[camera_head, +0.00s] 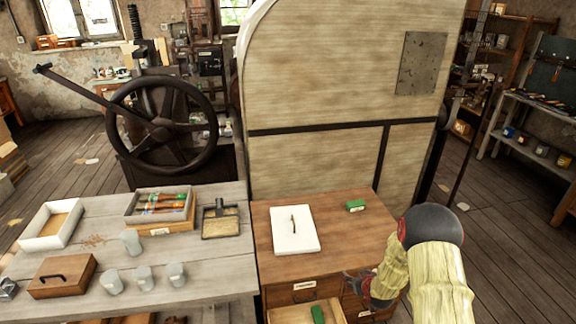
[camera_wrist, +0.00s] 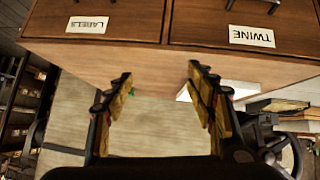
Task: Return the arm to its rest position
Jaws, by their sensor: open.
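My arm comes up from the lower right of the head view, with a pale yellow covering and a dark rounded joint. My gripper (camera_head: 354,281) is low in front of the wooden drawer cabinet (camera_head: 340,232), at its right side. In the wrist view my gripper (camera_wrist: 160,76) is open, its two dark fingers with yellowish pads spread apart, and nothing is between them. The drawer fronts, labelled LABELS (camera_wrist: 88,24) and TWINE (camera_wrist: 252,36), appear upside down beyond the fingertips.
A drawer (camera_head: 288,315) stands open at the cabinet's lower left, with a green item (camera_head: 318,314) inside. A handwheel press (camera_head: 163,125) stands behind the grey workbench (camera_head: 200,276).

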